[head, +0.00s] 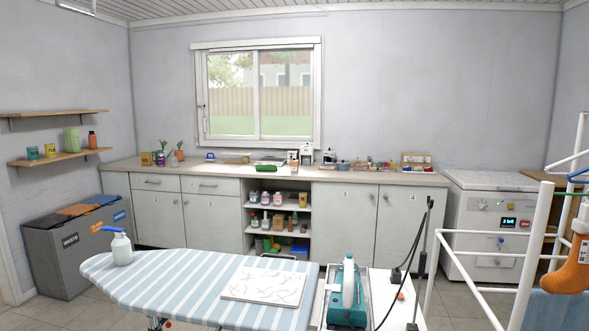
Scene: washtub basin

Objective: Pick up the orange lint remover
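I cannot single out the orange lint remover for certain. A small orange item (401,296) lies on the white surface to the right of the iron, partly behind a dark cord; its shape is too small to tell. Another orange item (92,139), upright and bottle-like, stands at the right end of the lower wall shelf on the left. Neither of my grippers shows in the head view.
A white drying rack (528,235) with an orange sock (569,268) is at the right.

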